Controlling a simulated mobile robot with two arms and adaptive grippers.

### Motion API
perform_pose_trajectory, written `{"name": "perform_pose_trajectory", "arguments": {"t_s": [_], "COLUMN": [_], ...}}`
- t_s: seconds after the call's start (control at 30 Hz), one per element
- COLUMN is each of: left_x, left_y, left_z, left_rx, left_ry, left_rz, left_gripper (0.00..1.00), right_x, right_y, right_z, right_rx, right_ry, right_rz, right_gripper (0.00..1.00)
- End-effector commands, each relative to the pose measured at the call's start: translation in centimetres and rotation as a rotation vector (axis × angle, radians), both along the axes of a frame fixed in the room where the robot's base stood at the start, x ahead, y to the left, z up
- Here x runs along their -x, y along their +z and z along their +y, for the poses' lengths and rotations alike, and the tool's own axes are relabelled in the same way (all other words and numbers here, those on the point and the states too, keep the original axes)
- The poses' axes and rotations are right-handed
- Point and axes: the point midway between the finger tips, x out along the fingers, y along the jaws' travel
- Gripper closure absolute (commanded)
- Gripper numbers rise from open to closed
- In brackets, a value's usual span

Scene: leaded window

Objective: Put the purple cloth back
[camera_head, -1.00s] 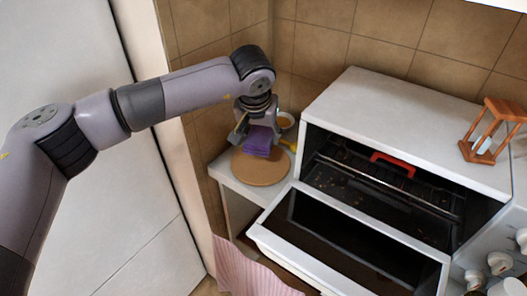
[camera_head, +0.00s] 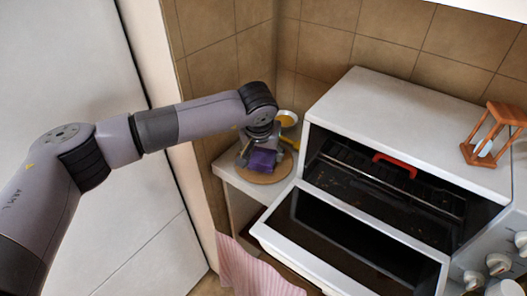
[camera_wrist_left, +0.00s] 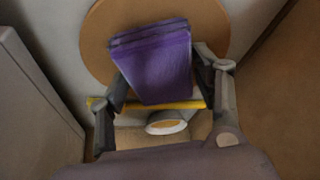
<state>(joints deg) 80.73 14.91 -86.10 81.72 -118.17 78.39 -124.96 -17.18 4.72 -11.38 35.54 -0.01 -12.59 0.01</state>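The purple cloth (camera_head: 262,160) is a folded stack. It is between the fingers of my left gripper (camera_head: 261,150), over the round wooden board (camera_head: 268,181) on the corner counter. In the left wrist view the cloth (camera_wrist_left: 155,62) has a finger against each side, and my left gripper (camera_wrist_left: 160,82) looks shut on it. The board (camera_wrist_left: 97,40) shows behind the cloth there. I cannot tell whether the cloth touches the board. My right gripper is not in view.
A small bowl (camera_head: 287,119) and a yellow bar-like item (camera_wrist_left: 160,105) are close by the gripper. The white oven (camera_head: 400,115) stands right of the board, its door (camera_head: 340,243) open. A wooden-framed hourglass (camera_head: 492,133) is on top. A pink striped towel (camera_head: 255,272) hangs below.

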Motion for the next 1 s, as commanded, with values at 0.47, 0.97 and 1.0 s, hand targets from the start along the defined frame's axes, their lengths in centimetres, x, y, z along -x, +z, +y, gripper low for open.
{"name": "perform_pose_trajectory", "arguments": {"t_s": [0.47, 0.97, 1.0], "left_x": [0.0, 2.9, 3.2], "left_y": [0.1, 7.6, 8.3], "left_z": [0.0, 0.4, 0.5], "left_rx": [0.000, 0.002, 0.001], "left_ry": [0.000, -0.001, 0.000], "left_rz": [0.000, -0.006, -0.004], "left_gripper": [0.26, 0.26, 0.26], "right_x": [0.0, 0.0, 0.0], "right_y": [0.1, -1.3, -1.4], "right_z": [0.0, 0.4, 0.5], "right_rx": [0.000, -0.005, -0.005], "right_ry": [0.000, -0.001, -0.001], "right_rz": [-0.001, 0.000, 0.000], "right_gripper": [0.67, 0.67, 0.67]}}
